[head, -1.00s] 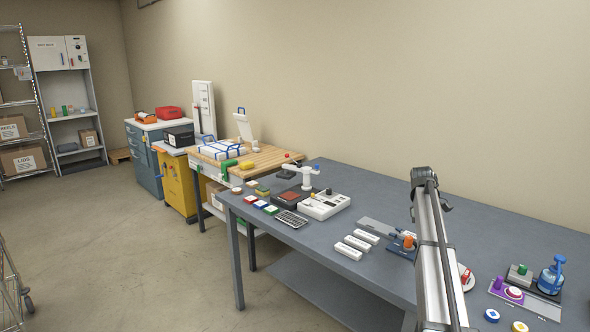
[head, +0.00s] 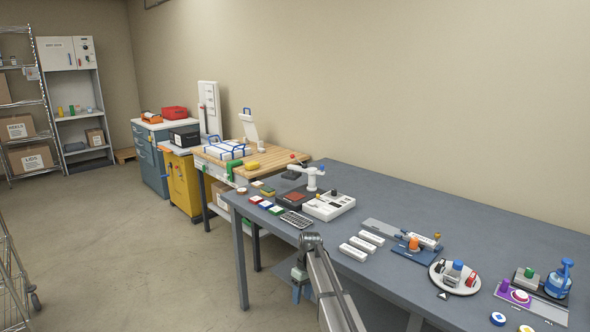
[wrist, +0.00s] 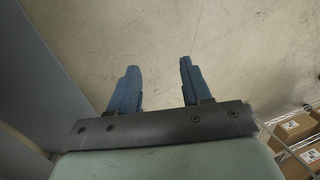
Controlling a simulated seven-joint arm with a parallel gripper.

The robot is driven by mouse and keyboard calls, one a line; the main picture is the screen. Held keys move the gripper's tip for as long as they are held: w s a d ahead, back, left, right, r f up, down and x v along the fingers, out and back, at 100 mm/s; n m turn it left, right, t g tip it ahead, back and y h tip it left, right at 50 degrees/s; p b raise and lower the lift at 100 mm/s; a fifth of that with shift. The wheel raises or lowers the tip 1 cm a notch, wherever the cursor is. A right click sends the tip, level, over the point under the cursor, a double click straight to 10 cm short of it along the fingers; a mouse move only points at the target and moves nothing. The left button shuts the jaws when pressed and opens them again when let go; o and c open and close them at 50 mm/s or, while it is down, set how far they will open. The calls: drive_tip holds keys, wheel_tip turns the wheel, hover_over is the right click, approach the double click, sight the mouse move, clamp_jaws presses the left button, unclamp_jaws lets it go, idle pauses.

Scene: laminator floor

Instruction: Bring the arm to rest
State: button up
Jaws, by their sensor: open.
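My gripper (head: 302,290) hangs low in front of the grey table (head: 440,215), beside its front edge and lower than its top. My arm comes up from the bottom of the head view and bends down at its elbow. In the wrist view my gripper (wrist: 158,75) has its two blue fingers well apart, with nothing between them. Bare floor (wrist: 235,40) lies beyond the fingertips.
The grey table holds a calculator (head: 296,219), white blocks (head: 362,245) and a round tray (head: 438,277). A wire cart (head: 12,275) stands at the far left. The floor (head: 130,250) left of the table is open. Shelf boxes (wrist: 298,127) show in the wrist view.

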drive_tip(key=s+d+f+m+g, duration=0.15)
drive_tip(key=s+d+f, duration=0.25)
drive_tip(key=s+f, duration=0.85)
drive_tip(key=s+d+f+m+g, duration=0.1)
drive_tip(key=s+d+f+m, duration=0.3)
drive_tip(key=s+f, duration=0.85)
drive_tip(key=s+d+f+m, duration=0.1)
drive_tip(key=s+d+f, duration=0.1)
drive_tip(key=s, duration=0.9)
drive_tip(key=s+d+f+m+g+h, duration=0.1)
drive_tip(key=s+d+f, duration=0.1)
drive_tip(key=s, duration=0.9)
drive_tip(key=s+d+f+m+g, duration=0.1)
drive_tip(key=s+d+f, duration=0.1)
drive_tip(key=s, duration=0.9)
drive_tip(key=shift+s+d+f, duration=0.2)
drive_tip(key=shift+d+f, duration=0.05)
drive_tip(key=shift+f, duration=0.4)
